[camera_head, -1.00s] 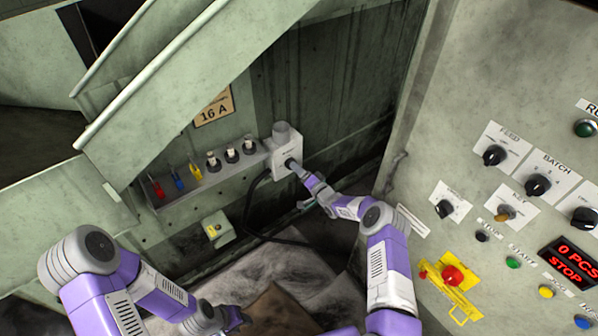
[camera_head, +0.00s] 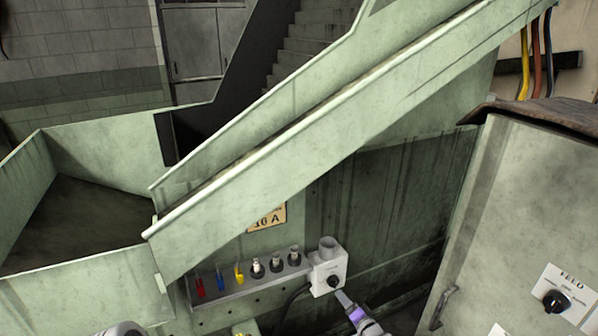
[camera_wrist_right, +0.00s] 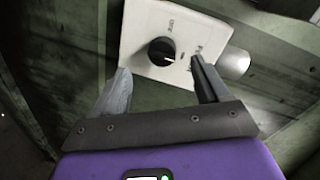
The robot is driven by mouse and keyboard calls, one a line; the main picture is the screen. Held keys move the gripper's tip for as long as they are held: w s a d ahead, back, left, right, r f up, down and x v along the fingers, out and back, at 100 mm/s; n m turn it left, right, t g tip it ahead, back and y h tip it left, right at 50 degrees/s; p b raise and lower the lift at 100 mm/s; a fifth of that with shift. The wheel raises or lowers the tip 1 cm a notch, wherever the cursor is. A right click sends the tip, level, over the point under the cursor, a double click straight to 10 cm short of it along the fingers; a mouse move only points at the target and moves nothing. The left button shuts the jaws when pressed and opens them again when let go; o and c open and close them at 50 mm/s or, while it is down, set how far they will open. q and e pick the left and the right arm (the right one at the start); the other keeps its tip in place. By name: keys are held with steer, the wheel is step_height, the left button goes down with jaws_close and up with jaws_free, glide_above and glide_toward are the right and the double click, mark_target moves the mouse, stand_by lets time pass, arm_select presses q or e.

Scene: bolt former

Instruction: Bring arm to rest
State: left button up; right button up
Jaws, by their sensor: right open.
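My right gripper (camera_wrist_right: 162,88) is open and empty in the right wrist view, with its two fingers apart in front of a white switch box. The box (camera_wrist_right: 142,32) carries a black rotary knob (camera_wrist_right: 161,51), which lies beyond and between the fingertips; I cannot tell if anything touches. In the head view my right gripper (camera_head: 342,297) shows at the bottom, just below the same switch box (camera_head: 327,268) and its knob (camera_head: 333,281). Only a small grey piece of my left arm shows at the bottom left edge; the left gripper is out of view.
A shelf (camera_head: 250,284) left of the box holds red, blue and yellow tools and several small fuse-like parts. A green chute (camera_head: 300,140) slopes above it. A grey control cabinet (camera_head: 520,210) with a feed knob (camera_head: 556,301) stands at the right.

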steer(key=s+a+n+g+p, duration=0.1)
steer(key=s+a+g+p, duration=0.25)
steer(key=s+a, duration=0.4)
steer(key=s+a+r+n+g+h+p, duration=0.1)
steer(key=s+g, duration=0.4)
steer(key=s, duration=1.3)
steer(key=s+a+r+n+g+h+p, duration=0.1)
steer(key=s+g, duration=0.5)
steer(key=s, duration=1.2)
steer(key=a+r+n+p, duration=0.1)
steer(key=n+p, duration=0.1)
steer(key=p, duration=0.1)
steer(key=shift+s+a+r+n, duration=0.2)
steer(key=shift+a+n, duration=0.1)
steer(key=shift+n, duration=0.1)
